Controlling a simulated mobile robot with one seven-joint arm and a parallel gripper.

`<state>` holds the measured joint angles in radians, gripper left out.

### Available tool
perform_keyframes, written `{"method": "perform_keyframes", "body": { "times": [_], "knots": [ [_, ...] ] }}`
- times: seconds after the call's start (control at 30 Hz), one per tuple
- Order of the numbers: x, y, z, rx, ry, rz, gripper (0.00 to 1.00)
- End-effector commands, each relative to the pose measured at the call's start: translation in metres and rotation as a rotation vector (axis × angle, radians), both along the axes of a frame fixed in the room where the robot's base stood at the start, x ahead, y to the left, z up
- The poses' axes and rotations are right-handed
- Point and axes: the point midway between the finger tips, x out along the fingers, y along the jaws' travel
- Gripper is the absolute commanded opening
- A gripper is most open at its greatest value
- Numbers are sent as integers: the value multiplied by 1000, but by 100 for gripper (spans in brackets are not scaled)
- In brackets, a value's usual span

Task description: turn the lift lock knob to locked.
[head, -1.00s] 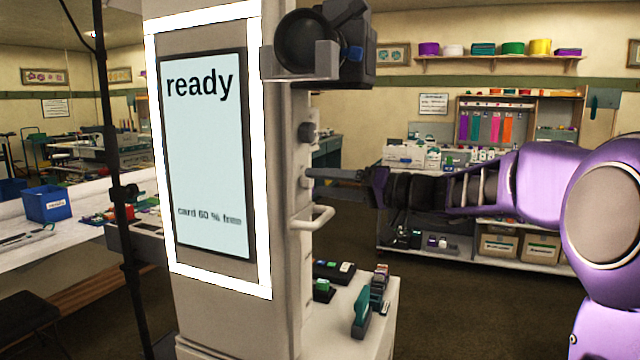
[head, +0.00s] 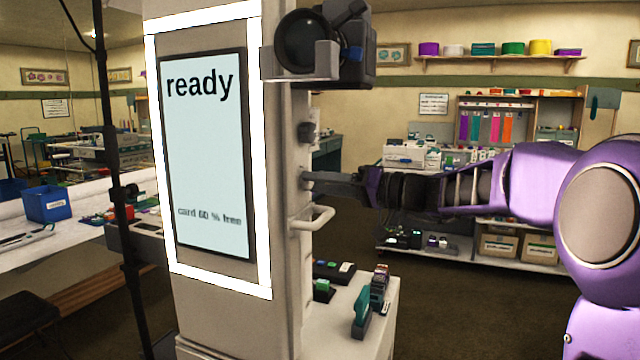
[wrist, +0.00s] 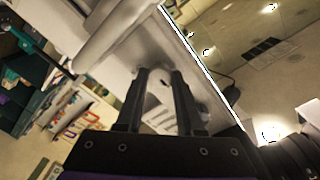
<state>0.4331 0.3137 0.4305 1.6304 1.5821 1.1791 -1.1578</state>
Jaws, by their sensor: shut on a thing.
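The lift lock knob (wrist: 160,88) appears as a pale round piece between my fingertips in the wrist view, on the side of the pale booth column (head: 290,250). In the head view it is mostly hidden by the fingertips. My gripper (head: 314,181) reaches in from the right, level with the column's side, and is shut on the knob. Both dark fingers also show in the wrist view (wrist: 160,78). I cannot read any locked mark from here.
A handle (head: 314,219) sticks out just below my gripper. Another dark knob (head: 308,132) is above it, and a camera (head: 345,50) higher up. A ledge (head: 345,315) below holds stamps and small items. The screen (head: 205,150) reads "ready".

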Motion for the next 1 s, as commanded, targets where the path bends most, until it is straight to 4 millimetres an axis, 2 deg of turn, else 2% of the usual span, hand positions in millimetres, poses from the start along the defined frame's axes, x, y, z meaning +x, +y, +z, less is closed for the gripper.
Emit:
{"method": "perform_keyframes", "body": {
  "times": [0.37,1.0],
  "knots": [
    [0,0,0,37,105,-1,0],
    [0,0,4,234,648,-1,0]
  ]
}}
